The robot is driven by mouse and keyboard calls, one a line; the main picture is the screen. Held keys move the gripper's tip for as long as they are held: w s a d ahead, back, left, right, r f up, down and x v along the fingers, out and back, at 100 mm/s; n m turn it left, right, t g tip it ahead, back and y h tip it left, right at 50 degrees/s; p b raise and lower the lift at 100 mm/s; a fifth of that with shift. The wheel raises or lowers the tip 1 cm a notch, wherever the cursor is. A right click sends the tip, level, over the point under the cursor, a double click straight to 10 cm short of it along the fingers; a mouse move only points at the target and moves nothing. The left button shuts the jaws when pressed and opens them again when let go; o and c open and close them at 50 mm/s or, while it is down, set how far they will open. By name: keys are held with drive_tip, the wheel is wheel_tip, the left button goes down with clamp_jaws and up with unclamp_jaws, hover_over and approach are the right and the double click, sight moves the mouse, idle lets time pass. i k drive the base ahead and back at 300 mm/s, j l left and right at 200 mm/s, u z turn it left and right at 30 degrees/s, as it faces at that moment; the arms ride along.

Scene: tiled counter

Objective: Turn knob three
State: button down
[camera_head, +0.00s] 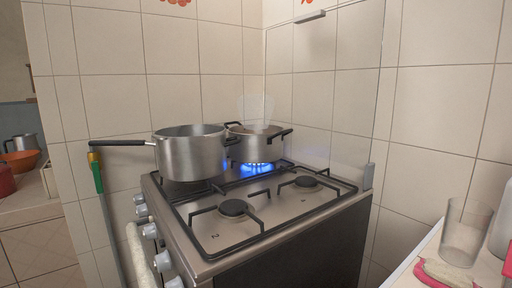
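The stove (270,222) stands in the middle, with a row of several light grey knobs along its left-facing front panel. One knob (150,231) is near the middle of the row, and another knob (163,261) is lower and nearer. I cannot read any knob label, so I cannot tell which is knob three. A blue flame (256,169) burns under the rear pot (258,147). A larger long-handled pot (190,156) sits on the left burner area. The two burners on the right and front are bare and show no flame. My gripper is not in view.
The large pot's black handle (118,143) sticks out left, beyond the knobs. A pale towel (139,256) hangs at the stove front by the knobs. A green pole (98,178) stands left of it. A clear glass (465,232) stands on the right counter.

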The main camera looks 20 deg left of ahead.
sight(139, 198)
drive_tip(key=u, duration=1.1)
